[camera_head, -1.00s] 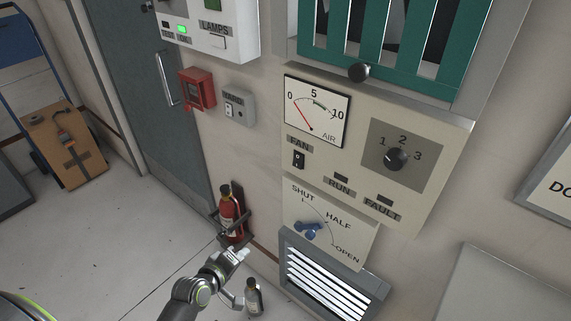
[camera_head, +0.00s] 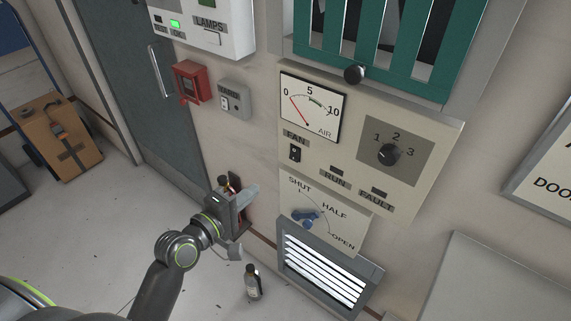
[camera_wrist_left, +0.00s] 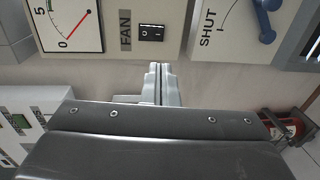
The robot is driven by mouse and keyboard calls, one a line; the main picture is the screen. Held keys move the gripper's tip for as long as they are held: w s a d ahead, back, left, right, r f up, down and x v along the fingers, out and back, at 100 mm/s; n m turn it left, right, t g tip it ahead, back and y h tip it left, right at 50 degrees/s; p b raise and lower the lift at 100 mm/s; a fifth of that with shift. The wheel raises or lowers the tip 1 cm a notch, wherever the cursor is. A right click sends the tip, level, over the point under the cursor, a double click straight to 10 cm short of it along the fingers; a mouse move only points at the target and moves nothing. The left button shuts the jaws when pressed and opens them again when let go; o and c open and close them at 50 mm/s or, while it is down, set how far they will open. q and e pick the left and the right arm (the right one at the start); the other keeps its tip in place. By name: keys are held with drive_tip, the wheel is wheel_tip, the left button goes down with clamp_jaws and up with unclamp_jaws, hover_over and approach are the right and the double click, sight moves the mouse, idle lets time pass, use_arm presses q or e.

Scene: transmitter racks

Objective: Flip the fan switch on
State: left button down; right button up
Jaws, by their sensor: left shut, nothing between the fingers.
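The fan switch (camera_head: 295,153) is a small black rocker under the FAN label on the beige panel, below the AIR gauge (camera_head: 310,106). It also shows in the left wrist view (camera_wrist_left: 151,33), just beyond my fingertips. My left gripper (camera_head: 254,190) is shut and empty, below and to the left of the switch in the head view, apart from it. In the left wrist view the closed fingers (camera_wrist_left: 160,72) point toward the panel, a little below the switch. The gauge needle points near 0. My right gripper is not in view.
A blue damper handle (camera_head: 306,217) sits on the SHUT/HALF/OPEN plate above a louvred vent (camera_head: 318,275). A dial knob (camera_head: 389,154) is on the panel's right. A fire extinguisher (camera_wrist_left: 292,128) is partly hidden behind my gripper in the head view. A bottle (camera_head: 253,283) stands on the floor.

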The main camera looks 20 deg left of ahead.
sight(293, 160)
use_arm(q)
drive_tip(key=p+x, duration=0.2)
drive_tip(key=x, duration=1.1)
drive_tip(key=shift+w+d+p, duration=0.15)
drive_tip(key=shift+w+p, duration=0.2)
drive_tip(key=shift+f, duration=0.1)
drive_tip(key=shift+w+b, duration=0.2)
drive_tip(key=shift+b, duration=0.6)
